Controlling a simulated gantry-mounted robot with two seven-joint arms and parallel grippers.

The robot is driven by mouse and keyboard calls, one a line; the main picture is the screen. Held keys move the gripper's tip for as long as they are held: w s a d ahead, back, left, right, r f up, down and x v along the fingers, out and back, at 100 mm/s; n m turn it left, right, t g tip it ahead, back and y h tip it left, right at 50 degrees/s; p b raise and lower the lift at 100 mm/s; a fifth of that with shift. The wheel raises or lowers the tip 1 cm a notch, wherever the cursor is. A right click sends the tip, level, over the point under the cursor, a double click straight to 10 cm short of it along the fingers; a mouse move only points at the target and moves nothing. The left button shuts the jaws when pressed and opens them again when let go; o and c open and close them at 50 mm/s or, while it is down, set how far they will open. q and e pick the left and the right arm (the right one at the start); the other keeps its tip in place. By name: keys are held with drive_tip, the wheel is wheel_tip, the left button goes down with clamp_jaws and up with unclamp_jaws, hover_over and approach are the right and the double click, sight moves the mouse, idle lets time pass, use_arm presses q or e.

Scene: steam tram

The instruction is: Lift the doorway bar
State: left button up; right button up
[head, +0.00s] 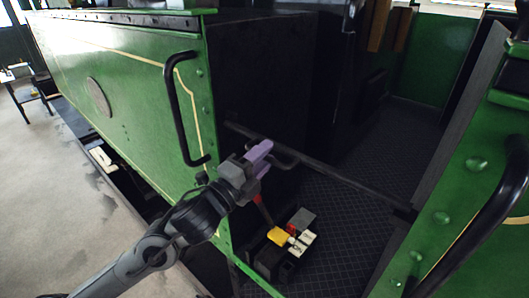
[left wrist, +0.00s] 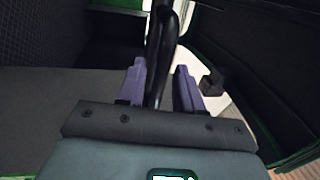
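The doorway bar (head: 345,181) is a dark, thin bar. In the head view it slopes across the tram's doorway from the green side panel down to the right post. A dark curved handle (head: 286,158) sits near its left end. My left gripper (head: 262,152), with purple fingers, is at this left part of the bar and hides some of it. In the left wrist view a black curved piece (left wrist: 158,55), seemingly the handle, passes between the parted fingers (left wrist: 159,88), nearer the left finger. Contact cannot be told. My right gripper is not in view.
A black vertical grab handle (head: 179,110) is on the green side panel (head: 130,85), left of my gripper. Another black handrail (head: 490,215) is at the right. Below the bar stands a box with yellow and white blocks (head: 287,240) on the dark patterned floor.

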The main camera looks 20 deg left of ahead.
use_arm(q)
drive_tip(key=shift+w+d, duration=0.1)
drive_tip(key=shift+w, duration=0.05)
clamp_jaws()
drive_tip(key=shift+r, duration=0.1)
idle(0.3)
